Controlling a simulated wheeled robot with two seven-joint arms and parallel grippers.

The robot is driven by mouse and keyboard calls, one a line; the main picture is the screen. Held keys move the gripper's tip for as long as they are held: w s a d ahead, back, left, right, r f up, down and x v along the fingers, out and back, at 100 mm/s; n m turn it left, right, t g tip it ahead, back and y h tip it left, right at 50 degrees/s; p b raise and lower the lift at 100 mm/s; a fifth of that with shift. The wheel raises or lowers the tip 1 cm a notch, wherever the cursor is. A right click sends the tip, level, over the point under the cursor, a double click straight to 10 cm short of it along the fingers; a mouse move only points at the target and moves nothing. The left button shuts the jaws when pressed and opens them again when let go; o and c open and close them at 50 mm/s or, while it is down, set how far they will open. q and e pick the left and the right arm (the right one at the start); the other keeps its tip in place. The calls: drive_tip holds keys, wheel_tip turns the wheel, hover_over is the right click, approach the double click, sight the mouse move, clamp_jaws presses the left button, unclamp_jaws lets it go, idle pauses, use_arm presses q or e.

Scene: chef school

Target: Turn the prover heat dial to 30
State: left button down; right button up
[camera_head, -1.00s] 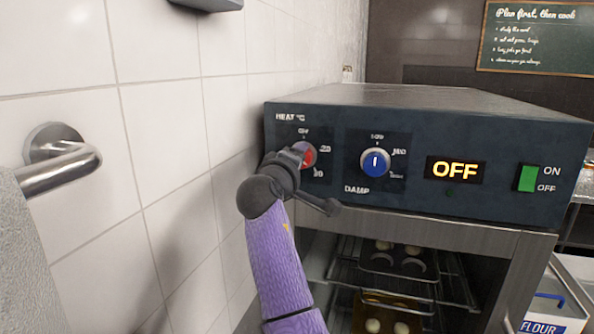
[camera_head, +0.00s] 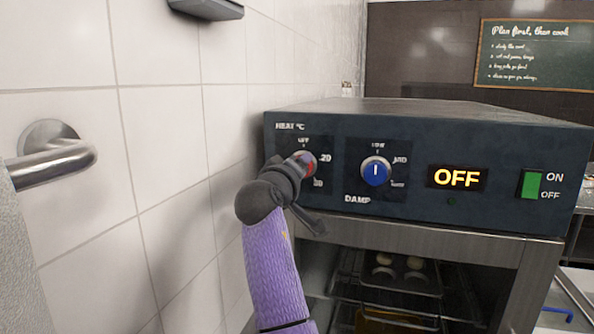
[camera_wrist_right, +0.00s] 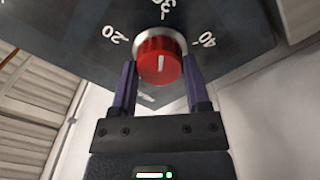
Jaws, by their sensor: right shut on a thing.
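The red heat dial (camera_head: 306,160) is at the left end of the prover's (camera_head: 440,130) dark front panel, under "HEAT °C". Its scale shows OFF at the top, 20 at the right and 30 at the lower right. My right gripper (camera_wrist_right: 160,80) is shut on the heat dial (camera_wrist_right: 160,66), one purple finger on each side. In the wrist view the dial's white mark stands upright, between 20 on the left and 40 on the right; a partly cut-off number starting with 3 is above. My right gripper (camera_head: 292,170) partly hides the dial in the head view. My left gripper is not in view.
The blue damp dial (camera_head: 375,171) is just right of the heat dial. The display (camera_head: 457,177) reads OFF, beside a green switch (camera_head: 532,185). A tiled wall (camera_head: 165,150) with a metal rail (camera_head: 55,160) is close on the left. Racks with trays (camera_head: 390,290) are below.

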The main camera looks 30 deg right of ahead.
drive_tip(key=shift+f, duration=0.2)
drive_tip(key=o, duration=1.3)
drive_tip(key=shift+r, duration=0.1)
drive_tip(key=b+v, duration=0.3)
drive_tip(key=v, duration=0.7)
